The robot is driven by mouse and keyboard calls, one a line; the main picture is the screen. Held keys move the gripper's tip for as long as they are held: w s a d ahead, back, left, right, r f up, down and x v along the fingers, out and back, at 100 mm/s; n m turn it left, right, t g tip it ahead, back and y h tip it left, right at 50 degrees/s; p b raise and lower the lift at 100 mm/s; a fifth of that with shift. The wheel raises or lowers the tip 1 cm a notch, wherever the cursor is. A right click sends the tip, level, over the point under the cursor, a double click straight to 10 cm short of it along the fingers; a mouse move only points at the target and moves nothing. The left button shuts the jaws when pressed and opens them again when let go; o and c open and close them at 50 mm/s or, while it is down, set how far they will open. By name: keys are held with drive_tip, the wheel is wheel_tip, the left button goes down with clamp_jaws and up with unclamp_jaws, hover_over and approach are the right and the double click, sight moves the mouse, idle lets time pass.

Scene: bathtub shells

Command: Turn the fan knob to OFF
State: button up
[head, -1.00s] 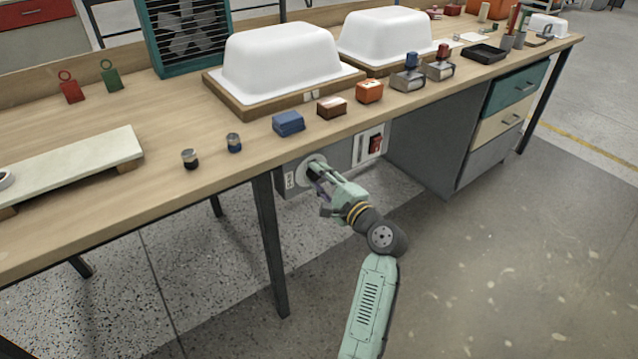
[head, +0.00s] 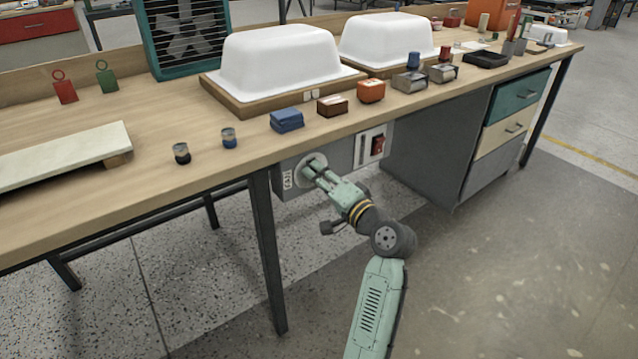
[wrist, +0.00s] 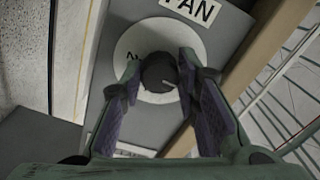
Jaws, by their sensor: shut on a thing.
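The fan knob is a dark round knob (wrist: 160,73) at the centre of a pale dial disc (wrist: 135,45) in the wrist view. A label reading "FAN" (wrist: 197,10) sits beside the disc on the grey control box. In the head view the disc (head: 311,163) shows on the box under the bench edge. My gripper (wrist: 158,80) has its two fingers on either side of the knob, shut on it. In the head view my gripper (head: 318,176) reaches the dial from the front right. A pale mark shows on the knob; which setting it points to is unclear.
The grey box (head: 340,155) hangs under the wooden bench top, with a red switch (head: 378,145) to the right of the dial. A bench leg (head: 266,250) stands left of my arm. A drawer cabinet (head: 510,125) stands to the right. The floor in front is open.

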drive_tip(key=shift+n, duration=0.4)
drive_tip(key=o, duration=1.2)
drive_tip(key=shift+c, duration=0.2)
